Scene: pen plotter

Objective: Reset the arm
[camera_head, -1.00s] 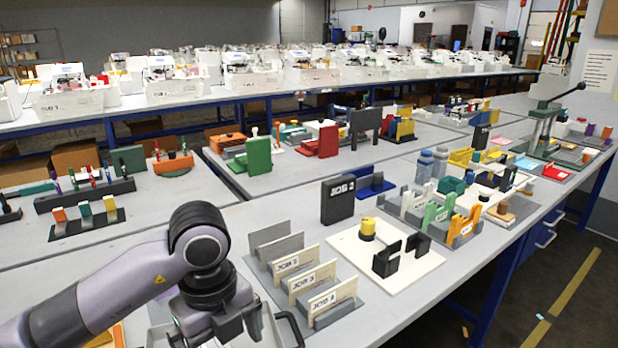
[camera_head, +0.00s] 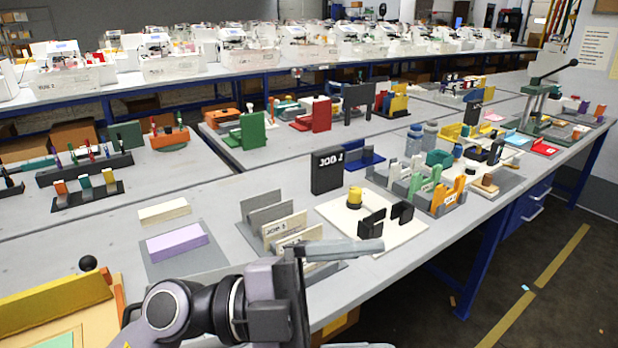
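My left gripper (camera_head: 340,297) is at the bottom centre. Its upper grey finger points right, in front of the job card rack (camera_head: 268,205). A pale bar at the bottom edge looks like its other finger, well apart, with nothing seen between them. My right gripper is not in view. A green press at the far right has a long lever arm (camera_head: 556,72) with a black knob, tilted up to the right. A white board (camera_head: 335,207) holds a yellow knob (camera_head: 355,197) and two black brackets (camera_head: 372,223). I cannot tell which thing is the task's arm.
A purple block (camera_head: 177,243) lies on a grey plate to the left. A yellow-edged tray (camera_head: 60,305) with a black ball knob fills the lower left. The table's front edge runs along the right.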

